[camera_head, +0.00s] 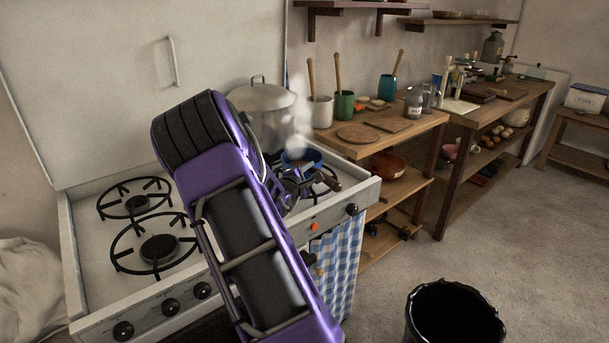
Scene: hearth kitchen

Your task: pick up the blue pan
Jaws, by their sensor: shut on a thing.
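The blue pan (301,155) is small and sits at or just above the right rear burner of the stove, in front of the large pot. Its dark handle points toward the front right. My purple arm reaches across the stove from the lower middle. My gripper (302,187) is at the near side of the pan, shut on it near the handle. The arm hides part of the gripper and the pan's left side. I cannot tell whether the pan touches the burner grate.
A lidded grey pot (262,108) stands close behind the pan, with steam by it. The left burners (158,248) are empty. A wooden worktop (385,140) with utensil crocks stands to the right. A black bin (455,312) is on the floor at lower right.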

